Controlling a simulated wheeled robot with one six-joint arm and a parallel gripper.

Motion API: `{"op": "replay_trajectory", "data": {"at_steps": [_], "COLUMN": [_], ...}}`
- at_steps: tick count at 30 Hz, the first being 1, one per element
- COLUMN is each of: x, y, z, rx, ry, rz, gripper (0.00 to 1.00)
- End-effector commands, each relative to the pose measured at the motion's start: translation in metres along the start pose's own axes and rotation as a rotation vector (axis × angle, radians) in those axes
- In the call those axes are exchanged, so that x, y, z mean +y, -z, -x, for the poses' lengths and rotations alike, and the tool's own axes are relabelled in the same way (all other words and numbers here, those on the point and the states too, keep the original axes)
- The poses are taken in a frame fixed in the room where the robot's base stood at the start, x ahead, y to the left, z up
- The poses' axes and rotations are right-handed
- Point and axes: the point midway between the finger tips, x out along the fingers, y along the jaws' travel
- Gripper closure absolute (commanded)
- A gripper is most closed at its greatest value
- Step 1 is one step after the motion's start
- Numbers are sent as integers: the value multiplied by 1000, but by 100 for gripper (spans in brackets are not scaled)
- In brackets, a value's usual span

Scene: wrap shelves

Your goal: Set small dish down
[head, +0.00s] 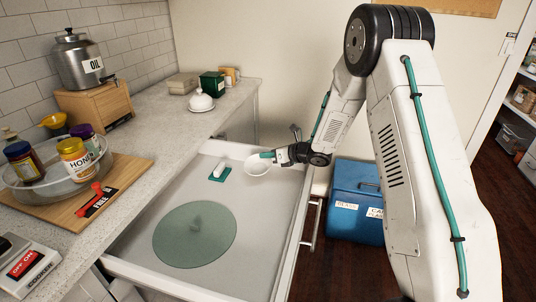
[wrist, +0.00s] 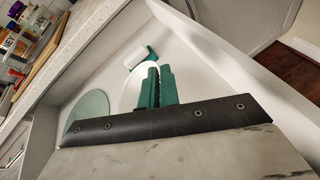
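The small dish (head: 257,167) is white and round. It is at my gripper's tip, over the far part of the open drawer (head: 258,208). My gripper (head: 267,155) reaches in from the right, its teal fingers at the dish's rim. In the wrist view the fingers (wrist: 156,87) are close together, with the white dish (wrist: 131,92) between and behind them. They look shut on its rim. I cannot tell whether the dish's underside touches the drawer floor.
A round green translucent disc (head: 195,235) lies in the drawer's near part. A white piece on a teal base (head: 220,173) is left of the dish. The counter (head: 160,140) runs along the left; a blue box (head: 357,200) stands on the floor at right.

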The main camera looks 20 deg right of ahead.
Motion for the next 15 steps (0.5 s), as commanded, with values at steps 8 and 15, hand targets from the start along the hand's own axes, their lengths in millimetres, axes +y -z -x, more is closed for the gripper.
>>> {"op": "replay_trajectory", "data": {"at_steps": [8, 15], "x": [0, 0], "y": [1, 0], "z": [0, 0], "rx": [0, 0], "ry": [0, 0], "rz": [0, 1], "gripper": [74, 74]}}
